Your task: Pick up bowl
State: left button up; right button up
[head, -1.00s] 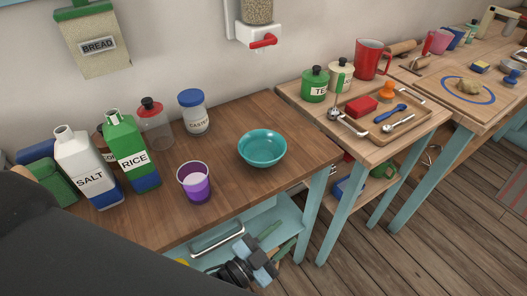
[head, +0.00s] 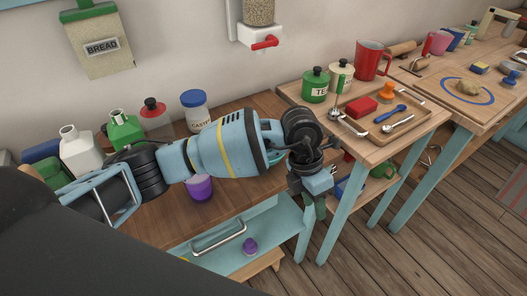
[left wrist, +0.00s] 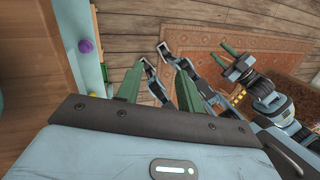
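My left gripper (head: 314,208) points down just off the counter's right end, beside the teal leg, in the head view. In the left wrist view its two green fingers (left wrist: 158,68) are apart with nothing between them. My right gripper (left wrist: 224,56) shows at the right of that view, its green fingers apart and empty, over the floor.
The counter (head: 255,108) carries a purple cup (head: 199,188), a white salt bottle (head: 80,150), a green rice bottle (head: 124,130) and a caster jar (head: 195,110). A second table (head: 385,152) with a tray stands right.

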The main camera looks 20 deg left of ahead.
aim_at(276, 158)
pick_arm(q)
jog(key=w+a+r+n+t+y, duration=0.1)
jog(key=w+a+r+t+y, duration=0.3)
jog(key=w+a+r+y, duration=0.5)
jog(key=shift+w+a+f+h, duration=0.2)
jog(key=shift+a+f+h, duration=0.3)
jog(key=shift+f, duration=1.05)
jog(key=shift+w+a+f+h, duration=0.2)
jog(key=shift+a+f+h, duration=0.3)
jog(key=shift+f, duration=1.05)
jog(key=shift+w+a+f+h, duration=0.2)
jog(key=shift+a+f+h, duration=0.3)
jog(key=shift+f, duration=1.05)
jog(key=shift+r, duration=0.1)
grip_shut()
